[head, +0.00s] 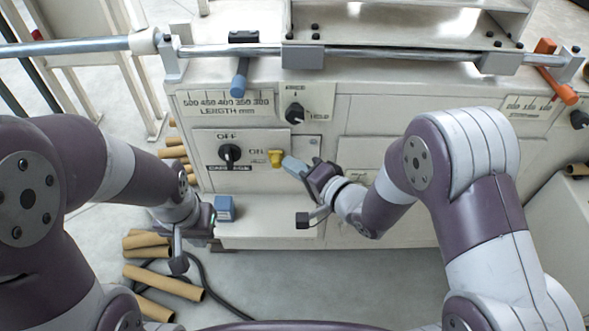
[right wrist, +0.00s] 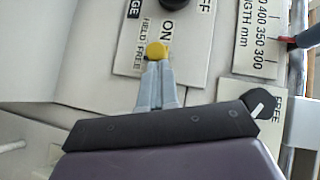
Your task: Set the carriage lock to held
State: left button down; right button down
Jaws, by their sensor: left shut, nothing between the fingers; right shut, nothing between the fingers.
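The carriage lock appears to be the black knob (head: 294,113) on a pale plate marked FREE above and, it seems, HELD to the right. In the right wrist view the knob (right wrist: 262,104) shows a white pointer line; I cannot tell for certain which mark it points to. My right gripper (head: 291,164) is shut and empty, below the lock knob. Its fingertips (right wrist: 157,66) are close to or touching a yellow knob (right wrist: 156,50). My left gripper (head: 224,208) is shut, low at the machine's left front, away from the lock.
The yellow knob (head: 276,158) sits beside a black OFF/ON selector (head: 229,153). A blue-tipped handle (head: 239,78) hangs from the rail (head: 250,51) above the length scale. An orange lever (head: 556,84) is at the far right. Cardboard tubes (head: 170,283) lie on the floor at left.

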aim_at(275, 159)
jog(key=shift+a+r, duration=0.1)
jog(key=shift+a, duration=0.15)
jog(key=a+p, duration=0.1)
jog(key=a, duration=0.3)
jog(key=shift+a+p, duration=0.3)
